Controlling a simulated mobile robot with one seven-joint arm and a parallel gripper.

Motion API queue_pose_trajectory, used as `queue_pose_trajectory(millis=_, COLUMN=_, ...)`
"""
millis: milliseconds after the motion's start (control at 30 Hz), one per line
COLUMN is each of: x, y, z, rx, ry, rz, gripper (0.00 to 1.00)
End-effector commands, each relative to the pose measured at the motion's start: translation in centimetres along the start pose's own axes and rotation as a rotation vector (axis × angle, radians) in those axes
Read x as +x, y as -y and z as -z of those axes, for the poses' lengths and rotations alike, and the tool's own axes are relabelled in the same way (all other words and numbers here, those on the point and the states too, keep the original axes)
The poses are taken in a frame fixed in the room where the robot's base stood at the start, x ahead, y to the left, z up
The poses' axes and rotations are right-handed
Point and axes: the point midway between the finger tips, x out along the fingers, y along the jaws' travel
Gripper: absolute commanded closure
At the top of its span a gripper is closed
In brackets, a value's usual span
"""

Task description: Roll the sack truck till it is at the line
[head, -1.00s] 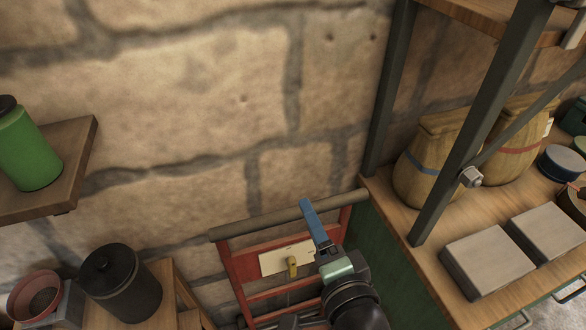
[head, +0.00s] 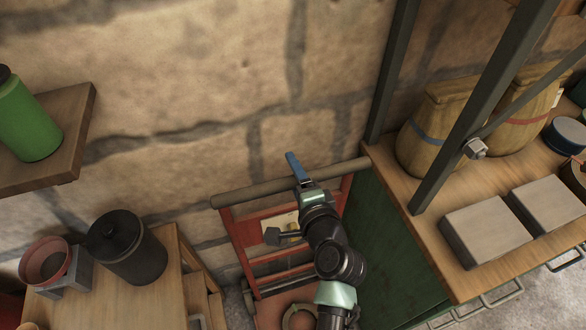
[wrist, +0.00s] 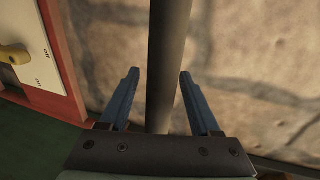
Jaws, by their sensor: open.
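The red sack truck (head: 246,233) stands against the stone wall, between a wooden stand and a green cabinet. Its round brown handle bar (head: 241,196) runs across the top. My gripper (head: 294,164) is at this bar, right of its middle. In the wrist view, the bar (wrist: 167,60) passes between the two blue fingers of my open gripper (wrist: 158,78), with a gap on each side. A cream plate (wrist: 26,55) with a yellow knob is on the truck's red frame. My arm hides part of the truck. I see no line on the floor.
The green cabinet (head: 385,250) with a wooden top is close on the right, bearing sacks and grey blocks. A wooden stand (head: 150,290) with a black canister (head: 127,247) is on the left. A shelf (head: 60,150) with a green bottle is above it. Little floor shows.

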Motion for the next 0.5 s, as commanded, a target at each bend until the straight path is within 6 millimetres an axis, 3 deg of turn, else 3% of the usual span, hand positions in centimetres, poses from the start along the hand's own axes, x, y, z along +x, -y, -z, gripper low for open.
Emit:
queue_pose_trajectory(millis=400, x=0.8, y=0.01, z=-0.02, rx=-0.001, ry=0.0, rz=0.0, gripper=0.36)
queue_pose_trajectory(millis=500, x=0.79, y=0.02, z=-0.01, rx=-0.001, ry=0.0, rz=0.0, gripper=0.52)
